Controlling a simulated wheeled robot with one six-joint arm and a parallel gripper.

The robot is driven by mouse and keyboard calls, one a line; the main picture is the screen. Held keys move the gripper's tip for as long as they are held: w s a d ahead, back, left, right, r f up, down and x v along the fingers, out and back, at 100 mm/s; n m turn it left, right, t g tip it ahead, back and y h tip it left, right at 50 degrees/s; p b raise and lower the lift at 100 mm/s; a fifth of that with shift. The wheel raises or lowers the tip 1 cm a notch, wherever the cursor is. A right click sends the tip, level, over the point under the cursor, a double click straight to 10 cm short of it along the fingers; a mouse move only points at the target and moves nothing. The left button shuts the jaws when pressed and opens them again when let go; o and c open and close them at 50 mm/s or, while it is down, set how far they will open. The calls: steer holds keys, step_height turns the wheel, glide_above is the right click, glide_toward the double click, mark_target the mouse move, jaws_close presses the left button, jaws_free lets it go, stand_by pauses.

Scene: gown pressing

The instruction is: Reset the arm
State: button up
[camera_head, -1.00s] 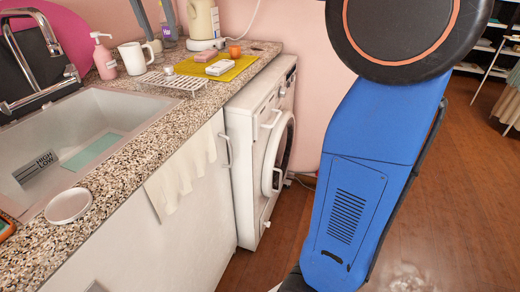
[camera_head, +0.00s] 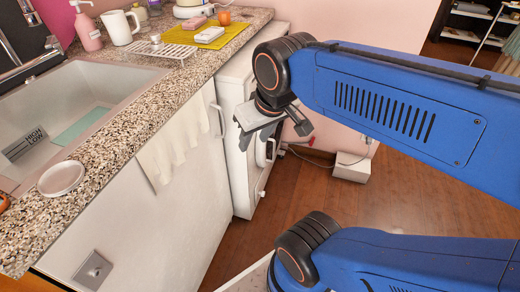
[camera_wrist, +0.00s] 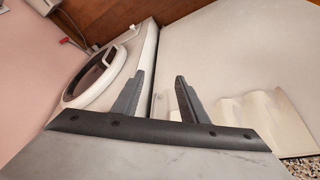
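My blue arm reaches in from the right in the head view. My gripper (camera_head: 272,120) hangs in front of the white washing machine (camera_head: 236,72), beside the counter's end. In the wrist view my gripper (camera_wrist: 158,98) shows two dark fingers standing apart with nothing between them. Beyond the fingers are the washer's round door (camera_wrist: 92,75) and the pale cabinet front (camera_wrist: 235,50). In the head view the gripper covers part of the washer's front.
A speckled counter (camera_head: 125,120) holds a sink (camera_head: 95,85), a white mug (camera_head: 121,27), a pink soap bottle (camera_head: 87,30) and a yellow mat (camera_head: 222,37). A cream towel (camera_head: 172,140) hangs on the cabinet. A white box (camera_head: 351,167) stands by the wall. The wooden floor is open at right.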

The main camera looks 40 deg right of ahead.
steer(key=shift+s+f, duration=0.5)
steer(key=shift+f, duration=0.25)
steer(key=shift+s+f, duration=0.5)
steer(key=shift+f, duration=0.25)
